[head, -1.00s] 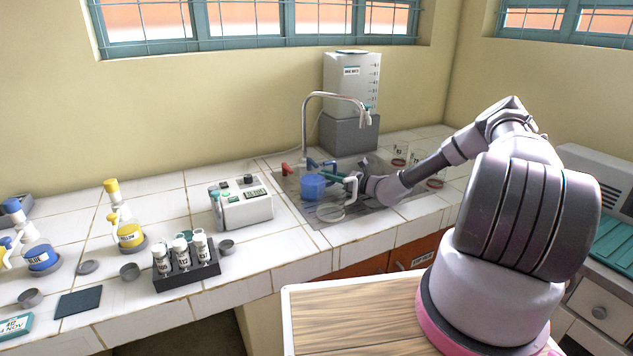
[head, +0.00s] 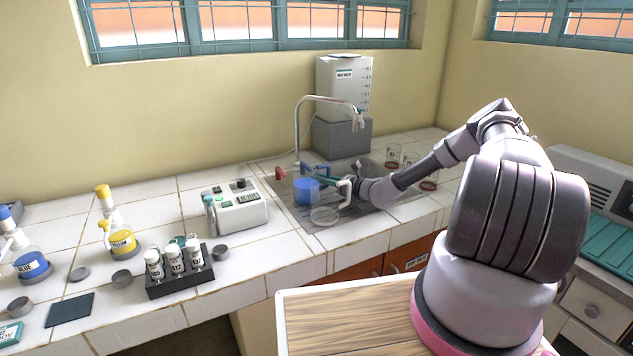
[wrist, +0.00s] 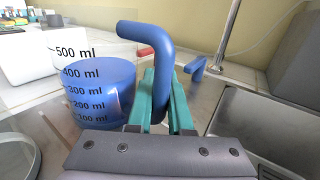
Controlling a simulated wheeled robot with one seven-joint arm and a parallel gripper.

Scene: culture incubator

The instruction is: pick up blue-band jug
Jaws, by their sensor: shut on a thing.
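The blue-band jug (head: 306,190) stands at the sink area in the head view, beside the tap. In the wrist view the jug (wrist: 98,88) shows a blue band, millilitre marks and a bent blue handle (wrist: 150,40). My gripper (wrist: 157,88) has teal fingers shut on the handle, with the jug body to their left. In the head view my gripper (head: 322,179) reaches the jug from the right. The jug looks about upright. Whether its base touches the sink surface cannot be told.
A white-handled jug (head: 324,216) stands just in front. The tap (head: 297,135) rises behind. The counter between sink and box is mostly clear.

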